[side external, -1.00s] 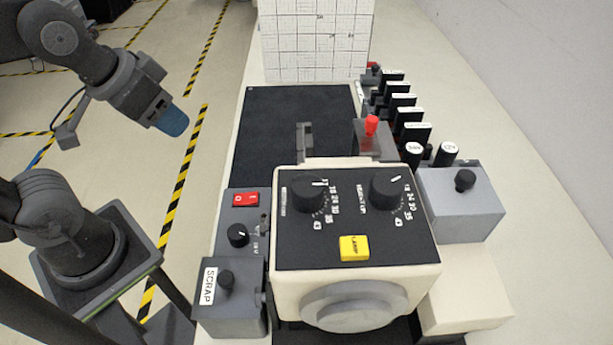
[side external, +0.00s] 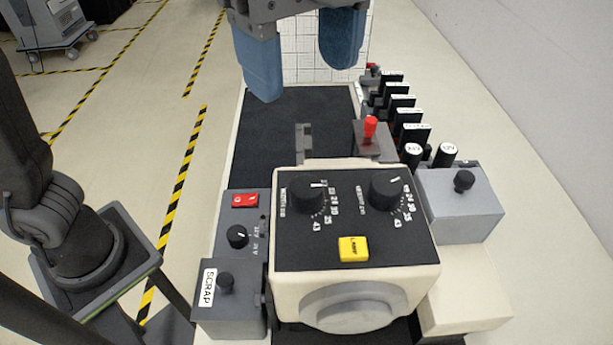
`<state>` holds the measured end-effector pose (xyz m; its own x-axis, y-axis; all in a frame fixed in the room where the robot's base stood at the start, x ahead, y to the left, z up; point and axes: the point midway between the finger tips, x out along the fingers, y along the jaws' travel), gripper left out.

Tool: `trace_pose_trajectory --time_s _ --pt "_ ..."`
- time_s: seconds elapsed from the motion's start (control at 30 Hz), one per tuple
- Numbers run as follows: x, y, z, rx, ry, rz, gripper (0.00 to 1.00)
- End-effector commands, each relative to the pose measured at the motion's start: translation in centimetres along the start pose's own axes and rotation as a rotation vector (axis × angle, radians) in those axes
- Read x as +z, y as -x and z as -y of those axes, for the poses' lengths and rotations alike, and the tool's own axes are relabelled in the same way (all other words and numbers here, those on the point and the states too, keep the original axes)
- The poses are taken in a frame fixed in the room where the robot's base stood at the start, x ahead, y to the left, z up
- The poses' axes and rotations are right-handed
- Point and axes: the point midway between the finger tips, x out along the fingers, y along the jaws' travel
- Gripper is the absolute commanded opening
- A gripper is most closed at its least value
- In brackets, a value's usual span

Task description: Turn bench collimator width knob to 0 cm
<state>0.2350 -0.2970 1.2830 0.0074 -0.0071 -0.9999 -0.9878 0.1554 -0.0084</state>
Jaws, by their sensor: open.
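The collimator box (side external: 290,255) stands in the middle of the bench with a dark top panel. The width knob (side external: 307,195) is the black round knob on the panel's left, its white mark toward the upper right near the start of the printed scale. The exact reading is too small to tell. A similar black knob (side external: 386,190) sits on the right, and a yellow lamp button (side external: 353,249) is below them. My gripper (side external: 303,75) is open and empty, its two blue fingers hanging above the far part of the bench, beyond the knobs and touching nothing.
A grey box labelled SCRAP (side external: 230,310) and a panel with a red switch (side external: 245,200) stand left of the collimator. A red-topped lever (side external: 370,128) is behind it. Several black labelled blocks (side external: 403,110) line the right edge. The dark mat (side external: 275,140) has clear room.

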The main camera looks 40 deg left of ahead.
Motion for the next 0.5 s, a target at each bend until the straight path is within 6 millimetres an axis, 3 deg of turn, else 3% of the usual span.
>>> trace_pose_trajectory --time_s 0.23,0.5 --pt "-0.8 -1.1 -0.2 0.012 -0.046 0.008 0.63" --pt "-0.6 -6.2 -0.3 0.013 -0.042 0.009 0.63"
